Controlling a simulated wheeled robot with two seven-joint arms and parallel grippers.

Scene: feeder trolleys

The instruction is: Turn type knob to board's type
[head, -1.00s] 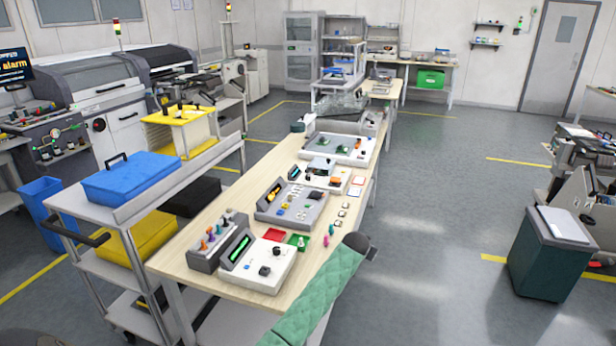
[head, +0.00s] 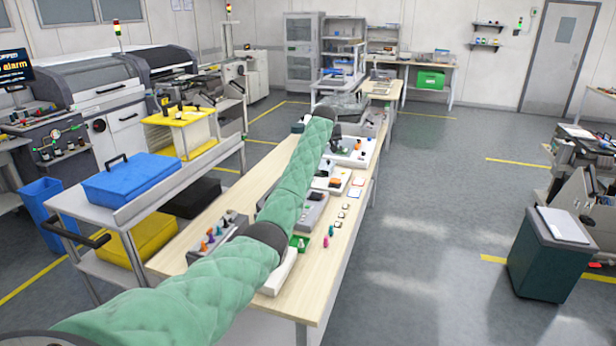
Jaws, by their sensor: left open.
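My left arm stretches from the lower left across the bench, and its dark end with the left gripper (head: 335,131) is over the far white-and-grey fixture (head: 365,158). The gripper is small and dark here; its fingers are open, and I see nothing held in them. The fixture carries small dark and orange parts, partly behind my arm. I cannot tell which part is the type knob, nor read a board type or knob setting. A nearer white panel (head: 277,281) is mostly hidden by my arm. My right gripper is not in view.
A trolley with a blue case (head: 130,177) stands to the left.

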